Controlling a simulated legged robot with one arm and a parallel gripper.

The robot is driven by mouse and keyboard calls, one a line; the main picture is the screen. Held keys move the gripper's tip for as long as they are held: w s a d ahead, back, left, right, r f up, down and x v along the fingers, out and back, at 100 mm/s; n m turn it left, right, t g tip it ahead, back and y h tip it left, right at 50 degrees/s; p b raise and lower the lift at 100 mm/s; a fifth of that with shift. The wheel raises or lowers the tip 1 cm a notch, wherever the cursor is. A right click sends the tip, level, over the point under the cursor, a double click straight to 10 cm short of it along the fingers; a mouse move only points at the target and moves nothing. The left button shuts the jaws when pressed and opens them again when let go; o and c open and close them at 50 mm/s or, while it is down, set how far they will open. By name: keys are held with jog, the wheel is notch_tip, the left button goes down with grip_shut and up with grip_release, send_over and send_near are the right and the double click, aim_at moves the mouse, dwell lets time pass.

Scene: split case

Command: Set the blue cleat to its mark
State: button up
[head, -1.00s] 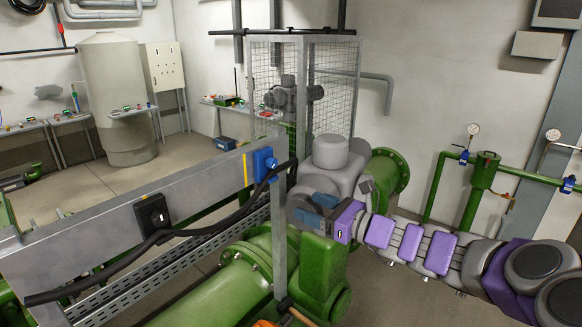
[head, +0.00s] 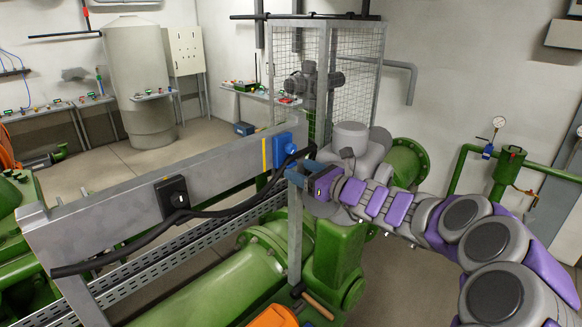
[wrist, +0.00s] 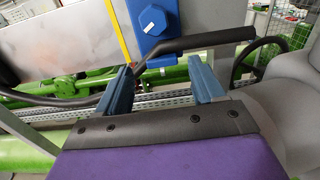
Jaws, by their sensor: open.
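The blue cleat (head: 284,149) is on the face of the grey beam, to the right of a yellow line (head: 264,154). In the wrist view the blue cleat (wrist: 157,25) shows a hex head, with the yellow line (wrist: 120,30) on its left and a gap between. A thick black cable (head: 225,209) runs along the beam and up past the cleat's lower side. My gripper (head: 297,168) is just below and right of the cleat. In the wrist view its blue-grey fingers (wrist: 160,65) are apart and empty, with the cable beyond them and the cleat above.
A black cleat (head: 173,192) sits further left on the beam (head: 100,215). A grey upright post (head: 295,235) stands below my gripper. Green pipework (head: 200,300) lies below, and a wire cage (head: 350,75) stands behind. A handwheel (wrist: 258,58) is at the right in the wrist view.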

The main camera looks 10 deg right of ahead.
aim_at(293, 165)
jog(key=w, duration=0.2)
jog(key=shift+w+a, duration=0.25)
jog(key=shift+w, duration=0.05)
jog(key=shift+w+a, duration=0.2)
jog(key=shift+a, duration=0.7)
jog(key=shift+d, duration=0.35)
jog(key=c, duration=0.8)
grip_shut()
jog(key=shift+a, duration=0.1)
